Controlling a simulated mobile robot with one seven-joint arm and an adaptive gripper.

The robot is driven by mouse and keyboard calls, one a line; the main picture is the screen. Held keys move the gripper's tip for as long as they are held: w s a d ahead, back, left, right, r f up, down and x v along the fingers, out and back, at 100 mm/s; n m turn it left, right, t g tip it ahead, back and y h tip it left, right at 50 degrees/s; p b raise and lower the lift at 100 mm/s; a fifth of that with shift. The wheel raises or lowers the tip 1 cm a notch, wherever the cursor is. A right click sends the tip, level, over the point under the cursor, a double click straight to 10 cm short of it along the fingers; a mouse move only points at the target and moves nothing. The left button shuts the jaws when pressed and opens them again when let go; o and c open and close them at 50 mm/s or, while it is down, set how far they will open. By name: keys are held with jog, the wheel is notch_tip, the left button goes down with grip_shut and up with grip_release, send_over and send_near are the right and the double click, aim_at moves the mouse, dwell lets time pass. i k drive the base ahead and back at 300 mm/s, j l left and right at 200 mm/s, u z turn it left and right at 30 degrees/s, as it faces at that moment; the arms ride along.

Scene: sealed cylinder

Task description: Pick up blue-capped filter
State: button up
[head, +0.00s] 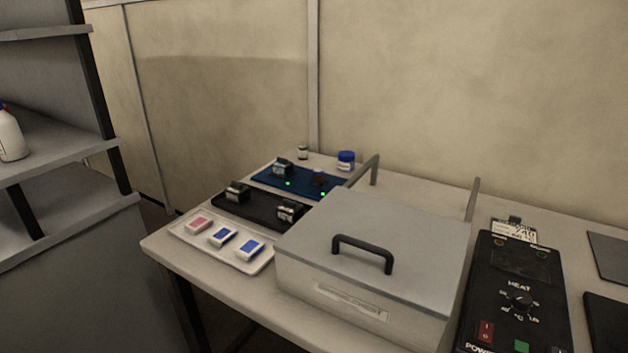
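A pale tray (264,262) lies at the left front of the table. In it sit three small white blocks in a row, one with a pink top (198,225) and two with blue tops, a middle one (222,236) and a right one (249,249). A small jar with a blue lid (346,160) stands at the back of the table. I cannot tell for sure which of these is the blue-capped filter. My gripper is not in view.
A large grey lidded box (312,281) with a black handle stands right of the tray. Behind the tray are a black rack (258,208) and a blue rack (265,178) holding dark pieces. A black heat control unit (518,285) lies at right. Shelves (60,158) stand left.

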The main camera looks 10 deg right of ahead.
aim_at(318, 173)
jog(key=i+j, duration=0.1)
jog(key=j, duration=0.65)
jog(key=i+j, duration=0.15)
jog(key=j, duration=0.2)
jog(key=i+j, duration=0.7)
jog(key=i, duration=0.15)
jog(key=i+l, duration=0.2)
jog(key=i, duration=0.2)
jog(key=i+l, duration=0.2)
jog(key=i, duration=0.2)
